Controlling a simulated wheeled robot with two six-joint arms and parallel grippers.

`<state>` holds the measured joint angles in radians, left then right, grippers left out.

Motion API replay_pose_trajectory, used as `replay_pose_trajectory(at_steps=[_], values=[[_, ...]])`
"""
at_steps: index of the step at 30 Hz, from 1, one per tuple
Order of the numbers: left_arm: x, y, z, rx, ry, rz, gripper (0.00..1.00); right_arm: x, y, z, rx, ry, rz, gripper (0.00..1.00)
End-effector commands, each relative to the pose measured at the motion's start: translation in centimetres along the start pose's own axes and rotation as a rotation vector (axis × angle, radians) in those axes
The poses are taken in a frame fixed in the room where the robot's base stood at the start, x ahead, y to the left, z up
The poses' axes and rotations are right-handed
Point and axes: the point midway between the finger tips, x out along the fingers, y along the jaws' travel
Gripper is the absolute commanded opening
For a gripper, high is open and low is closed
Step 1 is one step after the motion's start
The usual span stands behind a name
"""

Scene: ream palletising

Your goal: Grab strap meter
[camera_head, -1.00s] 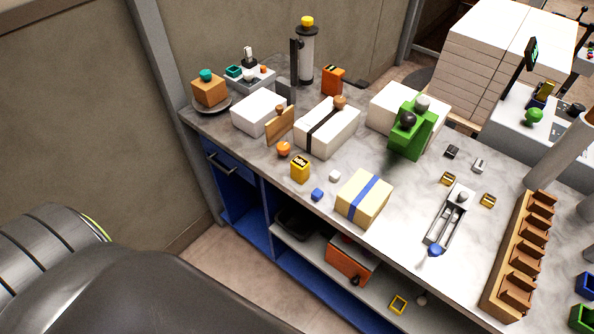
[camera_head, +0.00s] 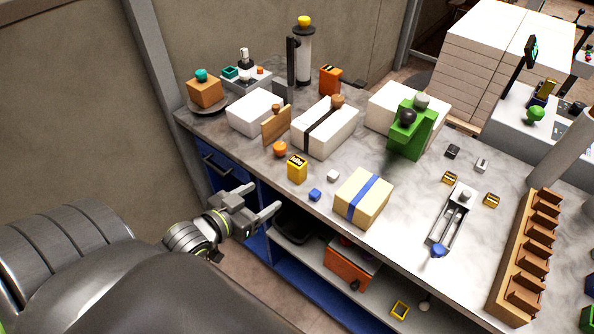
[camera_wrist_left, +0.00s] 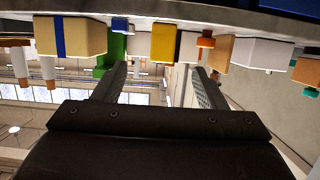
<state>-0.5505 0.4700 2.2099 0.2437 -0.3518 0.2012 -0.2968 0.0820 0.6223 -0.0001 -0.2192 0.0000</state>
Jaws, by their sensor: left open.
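A small upright yellow box with a dark face (camera_head: 298,170), which looks like the strap meter, stands near the front edge of the bench. In the left wrist view, which is upside down, the yellow box (camera_wrist_left: 164,43) appears between my finger lines. My left gripper (camera_head: 263,198) is open and empty. It is in front of the bench edge, left of and lower than the yellow box in the head view, and apart from it. My right gripper is not in view.
Beside the yellow box are an orange knob (camera_head: 280,149), a blue cube (camera_head: 315,195) and a white cube (camera_head: 333,176). A blue-banded cream ream (camera_head: 352,190) sits to the right. The bench's open shelf (camera_head: 322,275) lies below the top.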

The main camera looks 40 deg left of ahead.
Motion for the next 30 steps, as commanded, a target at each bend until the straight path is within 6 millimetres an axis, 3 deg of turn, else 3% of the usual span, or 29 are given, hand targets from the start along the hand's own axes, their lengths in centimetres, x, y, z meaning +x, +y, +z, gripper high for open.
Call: replay_pose_trajectory(at_steps=[18, 30], values=[[10.3, 0.1, -0.3, -0.002, 0.005, 0.002, 0.65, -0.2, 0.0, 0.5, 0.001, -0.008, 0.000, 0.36], [13.5, -0.3, -0.5, 0.000, 0.005, 0.001, 0.65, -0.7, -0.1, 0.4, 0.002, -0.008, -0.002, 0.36]])
